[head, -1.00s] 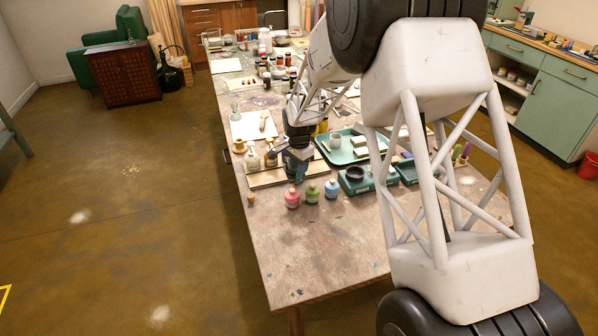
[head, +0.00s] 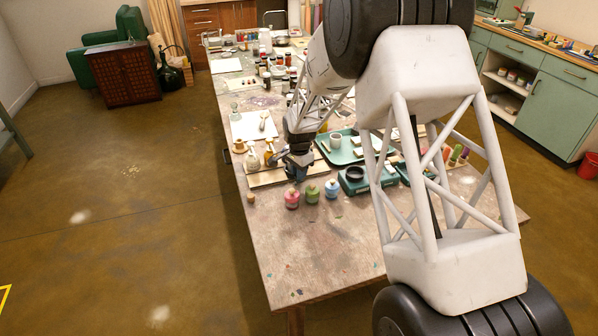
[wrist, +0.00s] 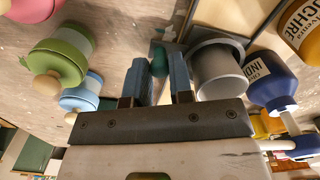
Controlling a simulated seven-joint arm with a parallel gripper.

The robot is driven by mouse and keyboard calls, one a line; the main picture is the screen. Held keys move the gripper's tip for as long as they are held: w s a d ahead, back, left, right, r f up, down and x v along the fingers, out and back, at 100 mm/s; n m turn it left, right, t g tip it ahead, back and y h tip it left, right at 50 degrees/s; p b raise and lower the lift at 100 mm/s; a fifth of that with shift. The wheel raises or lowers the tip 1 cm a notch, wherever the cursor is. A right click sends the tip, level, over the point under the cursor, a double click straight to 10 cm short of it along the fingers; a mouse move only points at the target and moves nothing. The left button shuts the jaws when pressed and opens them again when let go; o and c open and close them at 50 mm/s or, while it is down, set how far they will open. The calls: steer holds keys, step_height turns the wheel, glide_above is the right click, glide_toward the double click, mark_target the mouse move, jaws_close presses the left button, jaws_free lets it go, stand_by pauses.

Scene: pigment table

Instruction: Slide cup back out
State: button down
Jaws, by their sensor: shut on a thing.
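A grey cup (wrist: 217,70) stands right beside my gripper (wrist: 160,72) in the wrist view, its open mouth showing. The cup is just right of the right-hand finger; I cannot tell whether they touch. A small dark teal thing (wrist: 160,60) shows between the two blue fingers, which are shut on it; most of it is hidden. In the head view my gripper (head: 297,172) is low over the table, behind the pink jar, and hides what is directly at its tips.
Pink (head: 292,199), green (head: 312,193) and blue (head: 332,189) jars stand in front. A green scale (head: 358,185) with a black bowl is at right, a green tray (head: 330,155) behind it. An indigo bottle (wrist: 270,82) stands beside the cup.

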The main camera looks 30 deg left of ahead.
steer(key=w+d, duration=0.6)
steer(key=shift+w+d, duration=0.35)
steer(key=shift+w, duration=0.05)
steer(key=c, duration=1.3)
jaws_free()
steer(key=shift+d, duration=0.1)
steer(key=shift+r, duration=0.1)
steer(key=shift+r, duration=0.15)
step_height(320, 180, up, 7)
steer(key=shift+r, duration=0.2)
